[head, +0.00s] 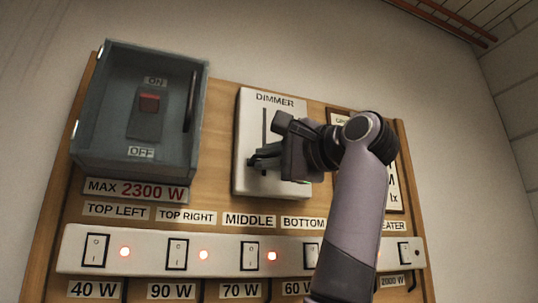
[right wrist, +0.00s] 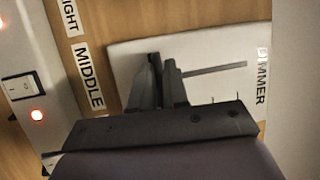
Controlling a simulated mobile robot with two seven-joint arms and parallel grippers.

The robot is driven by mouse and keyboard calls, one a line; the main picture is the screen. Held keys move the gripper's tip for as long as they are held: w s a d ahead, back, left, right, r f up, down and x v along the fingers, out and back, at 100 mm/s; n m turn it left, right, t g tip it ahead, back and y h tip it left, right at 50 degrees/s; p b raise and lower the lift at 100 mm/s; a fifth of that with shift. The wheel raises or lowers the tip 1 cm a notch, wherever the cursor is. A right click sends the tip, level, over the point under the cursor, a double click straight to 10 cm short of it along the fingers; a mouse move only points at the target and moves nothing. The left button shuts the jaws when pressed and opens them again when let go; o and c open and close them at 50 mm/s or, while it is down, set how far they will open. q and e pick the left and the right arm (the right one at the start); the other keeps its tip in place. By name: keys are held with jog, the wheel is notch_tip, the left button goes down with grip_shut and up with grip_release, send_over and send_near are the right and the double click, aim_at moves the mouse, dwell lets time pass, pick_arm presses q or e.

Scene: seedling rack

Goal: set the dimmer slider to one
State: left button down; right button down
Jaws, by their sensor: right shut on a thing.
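The dimmer is a white panel (head: 245,115) on the wooden board, with its name at the top and a dark upright slot (head: 264,122). My right gripper (head: 256,162) is at the lower part of this slot, its fingers shut on the slider knob, which the fingers mostly hide. In the right wrist view the dimmer panel (right wrist: 205,54) lies on its side, with the slot (right wrist: 215,69) running from the fingertips (right wrist: 160,68) toward the label. Scale marks are mostly hidden by my gripper. My left gripper is in neither view.
Below runs a white strip (head: 215,253) of rocker switches with several lit red lamps. A framed notice (head: 395,190) is partly behind my right arm.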

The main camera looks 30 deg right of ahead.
jog(key=shift+f, duration=0.5)
jog(key=c, duration=1.2)
grip_release()
jog(key=shift+s, duration=0.2)
jog(key=b+v, duration=0.2)
jog(key=v, duration=0.4)
jog(key=shift+s+d+f, duration=0.1)
jog(key=shift+s+d, duration=0.05)
jog(key=shift+s, duration=0.2)
